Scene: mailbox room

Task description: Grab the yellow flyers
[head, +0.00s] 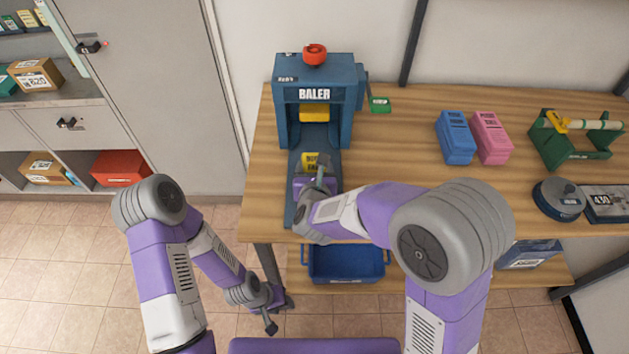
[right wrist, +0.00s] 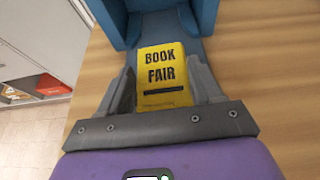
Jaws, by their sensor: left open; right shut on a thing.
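The yellow flyers (head: 311,160) lie on the blue baler's (head: 285,100) front tray, below its opening. In the right wrist view the yellow flyers (right wrist: 160,72) read "BOOK FAIR" and sit between the two fingers of my right gripper (right wrist: 165,88), which is shut on them. In the head view my right gripper (head: 315,180) reaches over the tray, and its hand and forearm hide the near part of the stack. My left gripper (head: 279,315) is open and empty, low beside the table's front left, away from the flyers.
A blue bin (head: 345,262) sits on the shelf under the table.

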